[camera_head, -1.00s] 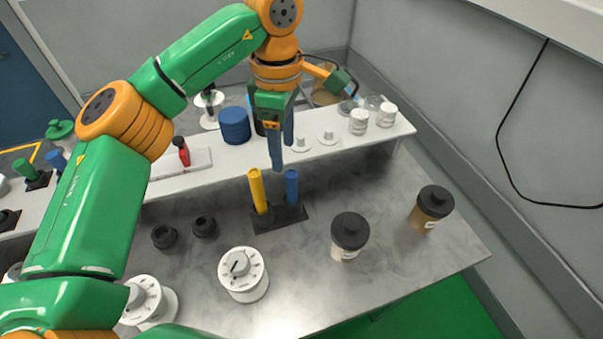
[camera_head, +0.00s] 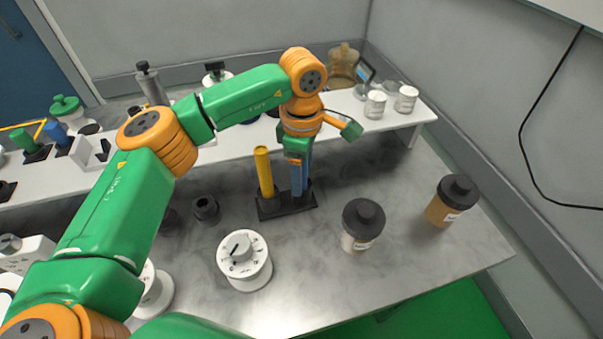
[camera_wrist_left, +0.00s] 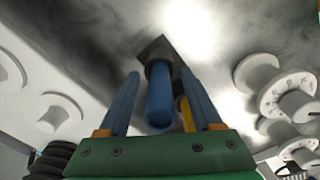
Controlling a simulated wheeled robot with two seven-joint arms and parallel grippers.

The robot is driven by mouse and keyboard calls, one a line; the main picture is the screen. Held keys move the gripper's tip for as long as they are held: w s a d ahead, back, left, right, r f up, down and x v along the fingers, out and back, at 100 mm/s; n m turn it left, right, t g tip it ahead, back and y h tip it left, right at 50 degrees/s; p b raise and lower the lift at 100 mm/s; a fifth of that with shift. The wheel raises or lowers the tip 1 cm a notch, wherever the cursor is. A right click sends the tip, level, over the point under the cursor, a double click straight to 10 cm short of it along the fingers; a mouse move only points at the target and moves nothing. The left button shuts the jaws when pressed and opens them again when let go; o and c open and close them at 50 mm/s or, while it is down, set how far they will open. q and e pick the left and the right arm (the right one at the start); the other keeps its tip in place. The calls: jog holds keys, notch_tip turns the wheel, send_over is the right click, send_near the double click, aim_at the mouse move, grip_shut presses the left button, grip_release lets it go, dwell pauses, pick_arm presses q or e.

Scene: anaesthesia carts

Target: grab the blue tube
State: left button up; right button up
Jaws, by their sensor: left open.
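The blue tube (camera_wrist_left: 160,98) stands upright in a dark rack, between the two blue fingers of my open left gripper (camera_wrist_left: 160,105) in the left wrist view. The fingers are spread on either side of it. In the head view my left gripper (camera_head: 300,178) is low over the rack (camera_head: 287,204) and its fingers largely hide the blue tube. The yellow tube (camera_head: 264,172) stands in the same rack, just left of the gripper. It also shows partly behind the right finger in the left wrist view (camera_wrist_left: 187,115). My right gripper is not in view.
A white dial device (camera_head: 244,262) sits in front of the rack. Two dark-lidded jars (camera_head: 362,226) (camera_head: 451,203) stand to the right. A small black cup (camera_head: 205,208) is to the left. A white shelf (camera_head: 345,110) runs behind, with white-capped jars at its right end.

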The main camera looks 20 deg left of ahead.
pick_arm(q)
grip_shut()
